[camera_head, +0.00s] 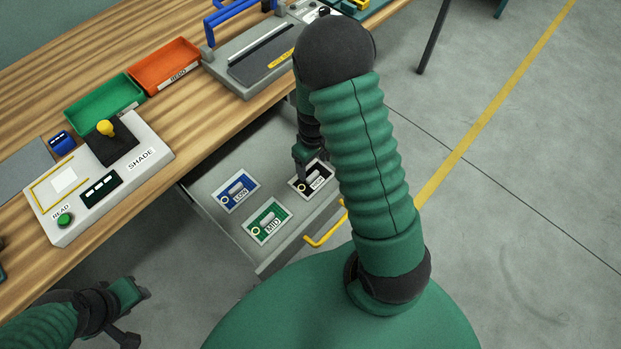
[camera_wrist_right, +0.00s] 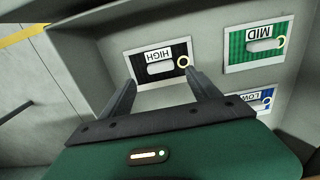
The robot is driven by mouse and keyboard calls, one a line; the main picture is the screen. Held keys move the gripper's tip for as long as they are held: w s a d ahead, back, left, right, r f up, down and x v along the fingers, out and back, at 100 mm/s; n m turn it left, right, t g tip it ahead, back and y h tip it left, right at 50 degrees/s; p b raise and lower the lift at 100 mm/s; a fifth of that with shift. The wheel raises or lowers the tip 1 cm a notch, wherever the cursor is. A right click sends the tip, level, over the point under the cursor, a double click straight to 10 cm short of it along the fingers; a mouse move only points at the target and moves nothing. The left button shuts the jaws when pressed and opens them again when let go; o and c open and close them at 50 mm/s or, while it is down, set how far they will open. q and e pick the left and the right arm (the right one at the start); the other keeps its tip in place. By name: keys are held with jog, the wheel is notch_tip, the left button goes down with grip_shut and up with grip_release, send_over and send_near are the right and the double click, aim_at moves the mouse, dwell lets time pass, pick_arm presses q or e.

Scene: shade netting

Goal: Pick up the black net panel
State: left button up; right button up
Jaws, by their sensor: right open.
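The black net panel (camera_head: 322,183), labelled HIGH, lies flat in the open drawer at its right side, partly covered by my right arm in the head view. My right gripper (camera_head: 303,165) is over its left part, pointing down. In the right wrist view the black panel (camera_wrist_right: 160,63) lies just beyond the open fingers of my right gripper (camera_wrist_right: 158,88), with nothing between them. Whether the fingertips touch it I cannot tell. My left gripper (camera_head: 138,315) is at the lower left, empty, beside the bench; its jaw opening is unclear.
In the drawer (camera_head: 215,215) also lie a blue LOW panel (camera_head: 236,190) and a green MID panel (camera_head: 267,221). A yellow handle (camera_head: 325,232) is on its front. The wooden bench above holds green (camera_head: 103,98) and orange (camera_head: 165,66) trays and a control box (camera_head: 145,160).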

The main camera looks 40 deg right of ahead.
aim_at(312, 175)
notch_tip(312, 175, down, 5)
jog(key=shift+d+r+b, duration=0.1)
jog(key=shift+r+b, duration=0.05)
jog(key=shift+b, duration=0.2)
jog(key=shift+f, duration=0.2)
jog(key=shift+a, duration=0.35)
jog(key=shift+r, duration=0.1)
jog(key=shift+c, duration=0.8)
jog(key=shift+d, duration=0.25)
jog(key=c, duration=0.9)
jog(key=shift+a, duration=0.1)
jog(key=c, duration=0.4)
